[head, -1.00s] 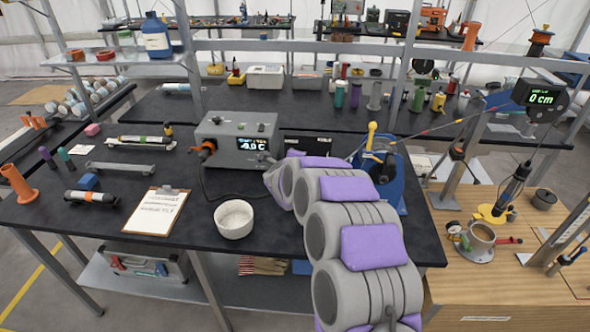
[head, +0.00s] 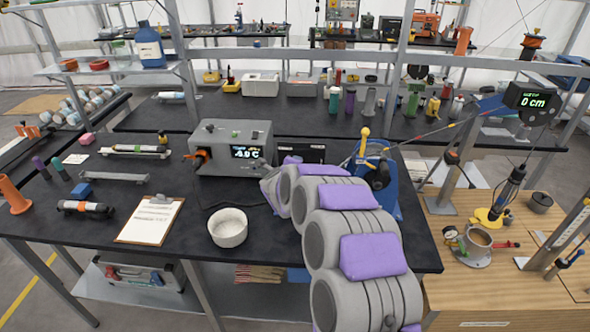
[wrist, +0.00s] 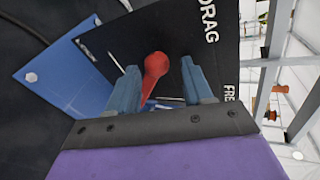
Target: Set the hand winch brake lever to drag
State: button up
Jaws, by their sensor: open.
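The blue hand winch (head: 387,203) stands at the right end of the black bench in the head view, partly behind my arm. A yellow handle (head: 365,133) rises from it. In the wrist view, a lever with a red knob (wrist: 156,66) shows between the two fingers of my gripper (wrist: 159,75). The gripper is open around it; I cannot tell whether either finger touches it. A dark plate (wrist: 225,65) behind has the word DRAG at the top and a partly hidden "FRE" lower right. In the head view my gripper is hidden behind my arm.
A grey box with a display (head: 230,148), a white bowl (head: 228,228) and a clipboard (head: 150,220) lie left of my arm. A line runs from the winch toward a gauge reading 0 cm (head: 537,100). A wooden table (head: 480,290) stands at right.

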jog(key=shift+a, duration=0.25)
jog(key=p+v, duration=0.2)
jog(key=v, duration=1.5)
jog(key=shift+p, duration=0.35)
jog(key=shift+s+d, duration=0.1)
jog(key=shift+s, duration=0.05)
